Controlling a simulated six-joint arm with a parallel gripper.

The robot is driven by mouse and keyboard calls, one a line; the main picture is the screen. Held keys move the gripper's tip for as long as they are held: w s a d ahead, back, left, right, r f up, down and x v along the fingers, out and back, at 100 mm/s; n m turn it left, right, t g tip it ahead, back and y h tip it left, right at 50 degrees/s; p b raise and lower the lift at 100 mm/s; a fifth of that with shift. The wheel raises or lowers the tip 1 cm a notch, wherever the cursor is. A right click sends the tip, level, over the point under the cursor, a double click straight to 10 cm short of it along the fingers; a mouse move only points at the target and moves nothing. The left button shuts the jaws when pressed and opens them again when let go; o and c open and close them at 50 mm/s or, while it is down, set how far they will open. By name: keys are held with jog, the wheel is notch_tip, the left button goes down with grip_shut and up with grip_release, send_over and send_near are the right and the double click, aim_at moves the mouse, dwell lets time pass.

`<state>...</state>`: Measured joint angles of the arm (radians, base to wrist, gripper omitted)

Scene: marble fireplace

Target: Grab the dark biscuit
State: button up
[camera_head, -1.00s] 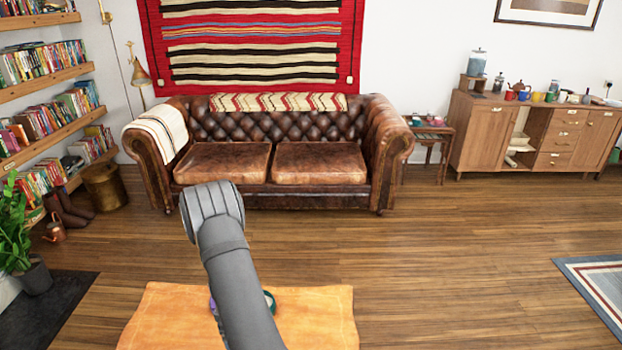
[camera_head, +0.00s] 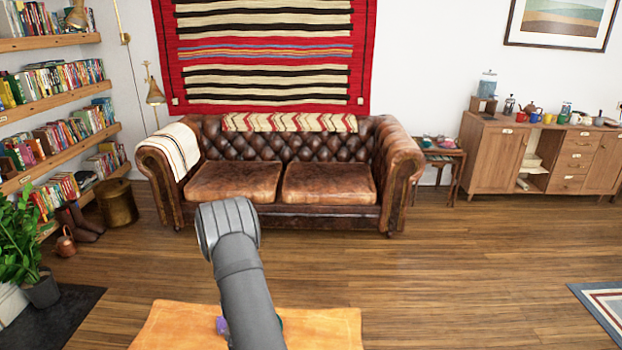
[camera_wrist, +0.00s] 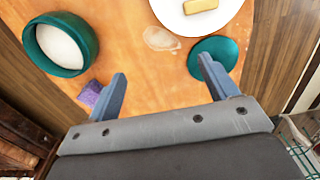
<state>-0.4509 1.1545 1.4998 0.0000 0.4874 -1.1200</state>
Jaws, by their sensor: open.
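No dark biscuit can be made out in either view. My gripper (camera_wrist: 162,70) shows in the wrist view, open and empty, over the orange tabletop. A white plate (camera_wrist: 229,24) bears a pale yellow block (camera_wrist: 200,5), cut off by the top edge, beyond the right finger. In the head view my arm hides the gripper and part of the orange table (camera_head: 320,327).
A teal bowl (camera_wrist: 88,62) with white contents stands at left. A purple item (camera_wrist: 91,92) lies beside the left finger. A teal disc (camera_wrist: 213,52) is by the right finger. A leather sofa (camera_head: 290,175) stands beyond.

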jog(key=shift+c, duration=1.1)
jog(key=shift+s, duration=0.1)
jog(key=s+d+r+h, duration=0.2)
jog(key=s+r+h, duration=0.15)
jog(key=s, duration=0.45)
jog(key=shift+h, duration=0.55)
jog(key=x, duration=1.1)
jog(key=shift+s+a+f, duration=0.1)
jog(key=shift+a+f, duration=0.05)
jog(key=shift+x, duration=2.95)
jog(key=shift+w, duration=0.2)
jog(key=c, duration=0.7)
